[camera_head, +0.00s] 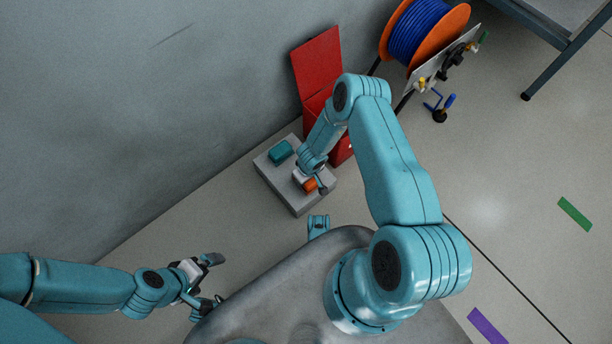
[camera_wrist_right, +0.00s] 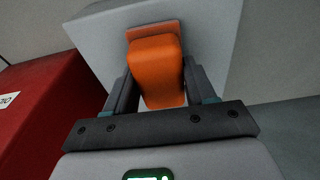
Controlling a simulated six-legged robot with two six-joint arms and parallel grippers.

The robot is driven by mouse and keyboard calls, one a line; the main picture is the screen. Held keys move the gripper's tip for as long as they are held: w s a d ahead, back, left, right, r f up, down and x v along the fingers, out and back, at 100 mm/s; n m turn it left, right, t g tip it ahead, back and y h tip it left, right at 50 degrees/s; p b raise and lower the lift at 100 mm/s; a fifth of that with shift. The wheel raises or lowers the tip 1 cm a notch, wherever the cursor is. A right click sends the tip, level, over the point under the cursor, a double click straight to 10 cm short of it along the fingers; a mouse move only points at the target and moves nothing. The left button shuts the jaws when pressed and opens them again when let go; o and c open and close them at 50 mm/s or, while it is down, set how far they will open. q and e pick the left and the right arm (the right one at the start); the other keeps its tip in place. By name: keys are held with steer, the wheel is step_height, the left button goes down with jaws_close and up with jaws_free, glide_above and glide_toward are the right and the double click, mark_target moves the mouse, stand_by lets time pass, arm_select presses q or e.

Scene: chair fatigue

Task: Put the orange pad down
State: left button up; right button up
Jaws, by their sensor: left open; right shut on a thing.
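The orange pad (camera_head: 310,186) is at the near right part of the top of a grey block (camera_head: 296,206). My right gripper (camera_head: 316,184) is shut on the pad, one finger on each side. In the right wrist view the pad (camera_wrist_right: 157,70) sits between the fingers of the right gripper (camera_wrist_right: 156,85), with the grey block (camera_wrist_right: 205,40) behind it. I cannot tell whether the pad touches the block. My left gripper (camera_head: 215,279) is open and empty, low at the left, away from the block.
A teal pad (camera_head: 281,152) lies on the block's far left part. An open red box (camera_head: 318,62) stands behind the block, close to the wall (camera_head: 130,90). A blue hose reel (camera_head: 425,30) is at the back right. The floor (camera_head: 510,160) at right is mostly clear.

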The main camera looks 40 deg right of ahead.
steer(key=shift+r, duration=0.1)
steer(key=shift+f+b, duration=0.25)
steer(key=shift+b, duration=0.05)
steer(key=o, duration=1.3)
steer(key=shift+o, duration=0.2)
steer(key=shift+r, duration=0.1)
step_height(320, 180, up, 12)
steer(key=s+p, duration=0.1)
steer(key=p, duration=0.5)
steer(key=s+a+r+m+y, duration=0.3)
steer(key=s+a+r, duration=0.9)
steer(key=s+a, duration=0.1)
steer(key=shift+s+a+r+g+y, duration=0.2)
steer(key=shift+a+r+g+y, duration=0.2)
steer(key=shift+a, duration=0.45)
